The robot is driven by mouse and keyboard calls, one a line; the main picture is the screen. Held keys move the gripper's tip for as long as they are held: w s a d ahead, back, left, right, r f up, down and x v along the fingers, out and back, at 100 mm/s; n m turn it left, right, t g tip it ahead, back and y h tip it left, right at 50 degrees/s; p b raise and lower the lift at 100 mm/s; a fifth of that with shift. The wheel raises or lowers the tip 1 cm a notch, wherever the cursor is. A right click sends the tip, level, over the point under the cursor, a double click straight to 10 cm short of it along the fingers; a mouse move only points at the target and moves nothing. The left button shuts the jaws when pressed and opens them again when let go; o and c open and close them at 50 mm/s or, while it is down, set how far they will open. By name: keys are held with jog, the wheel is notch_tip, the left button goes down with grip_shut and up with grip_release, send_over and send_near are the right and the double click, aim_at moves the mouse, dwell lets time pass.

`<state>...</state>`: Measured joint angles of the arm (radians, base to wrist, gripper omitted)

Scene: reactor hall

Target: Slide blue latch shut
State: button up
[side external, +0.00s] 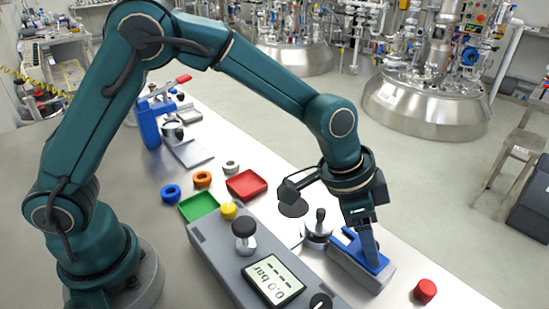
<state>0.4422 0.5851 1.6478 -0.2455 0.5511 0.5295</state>
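The blue latch (348,243) lies on top of a grey block (356,272) at the right end of the bench, beside the grey console. My gripper (369,262) points down over the right part of the latch, its fingertips at or very near the blue surface. The fingers show nearly edge-on and overlap, so I cannot tell whether they are open or shut, or whether they touch the latch. They hide part of it.
A grey console (222,262) with a display reading 0.0 bar (272,281) stands left of the latch. A lidded metal pot (318,230) stands close by. A red cap (425,291) lies to the right. Red (246,185) and green (199,207) trays sit behind.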

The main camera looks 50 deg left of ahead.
grip_shut()
dwell(1.2)
